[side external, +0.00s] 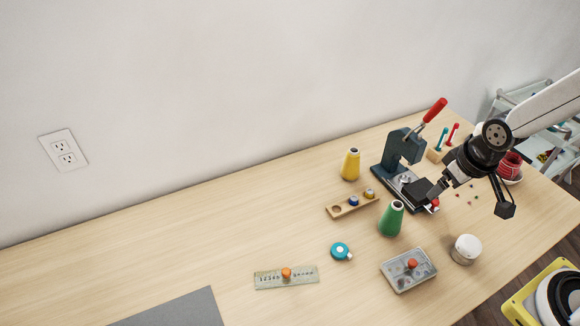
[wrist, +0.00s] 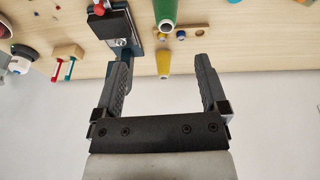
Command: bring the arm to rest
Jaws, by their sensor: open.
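My gripper (side external: 430,196) hangs over the right part of the wooden table, in front of the base of the dark press with the red handle (side external: 435,109). In the wrist view my gripper (wrist: 160,62) has its two fingers wide apart with nothing between them. The yellow cone (wrist: 163,62) shows beyond the gap between the fingers. The gripper covers part of the press base in the side view, and I cannot tell whether it touches anything there.
A green cone (side external: 392,219), a yellow cone (side external: 351,164) and a wooden block with bobbins (side external: 336,210) stand close by. A clear box (side external: 390,268), white jar (side external: 465,249), teal tape measure (side external: 341,251) and ruler (side external: 267,280) lie nearer the front. The table's left is mostly clear.

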